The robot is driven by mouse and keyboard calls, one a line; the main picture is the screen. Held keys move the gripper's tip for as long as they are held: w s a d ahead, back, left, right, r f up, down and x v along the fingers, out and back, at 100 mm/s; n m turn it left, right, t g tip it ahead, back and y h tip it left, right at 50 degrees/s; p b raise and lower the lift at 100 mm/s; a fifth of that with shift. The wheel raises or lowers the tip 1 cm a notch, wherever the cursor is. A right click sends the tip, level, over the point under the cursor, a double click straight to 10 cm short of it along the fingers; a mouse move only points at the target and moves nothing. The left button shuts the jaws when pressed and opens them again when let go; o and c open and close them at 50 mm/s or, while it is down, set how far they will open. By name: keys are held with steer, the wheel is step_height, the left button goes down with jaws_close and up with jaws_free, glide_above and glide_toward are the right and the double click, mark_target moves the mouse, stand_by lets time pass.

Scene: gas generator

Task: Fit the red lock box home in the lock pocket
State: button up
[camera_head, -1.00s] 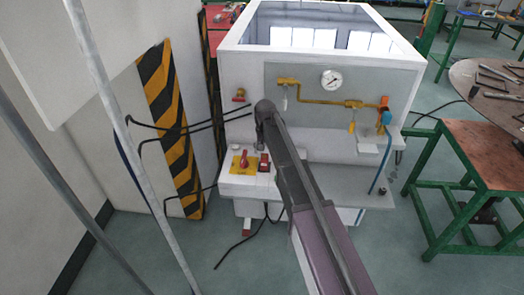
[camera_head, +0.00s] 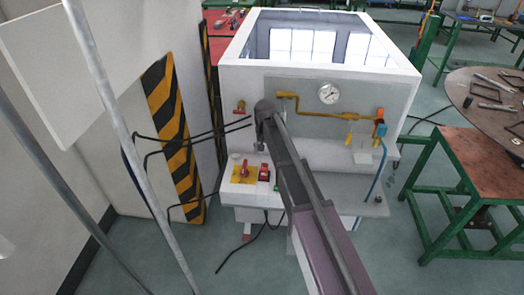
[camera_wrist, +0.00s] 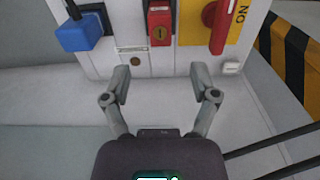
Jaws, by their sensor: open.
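The red lock box (camera_wrist: 160,28) has a round brass-coloured lock face and stands at the top middle of the wrist view, beside a yellow plate. It also shows in the head view (camera_head: 264,173), just right of the yellow plate. The pocket around it is not clearly visible, so I cannot tell how deep it sits. My gripper (camera_wrist: 160,84) is open and empty. Its fingertips are apart, below the box in the wrist view and not touching it. In the head view my gripper (camera_head: 261,145) is small, above the box, partly hidden by my arm.
The yellow plate (camera_wrist: 192,28) carries a red rotary handle (camera_wrist: 221,27). A blue block (camera_wrist: 80,35) sits on the box's other side. The head view shows yellow piping with a gauge (camera_head: 328,93) above, black cables at left, and a green-framed table (camera_head: 478,165) at right.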

stand_by(0.4)
steer(key=shift+s+d, duration=0.1)
steer(key=shift+s+d, duration=0.2)
steer(key=shift+d, duration=0.05)
steer(key=s+d, duration=2.1)
steer(key=s, duration=0.4)
steer(key=shift+s+d, duration=0.15)
steer(key=shift+s, duration=0.05)
steer(key=shift+r, duration=0.1)
step_height(320, 180, up, 6)
steer(key=p, duration=0.6)
steer(key=shift+r+p, duration=0.25)
steer(key=shift+p, duration=0.1)
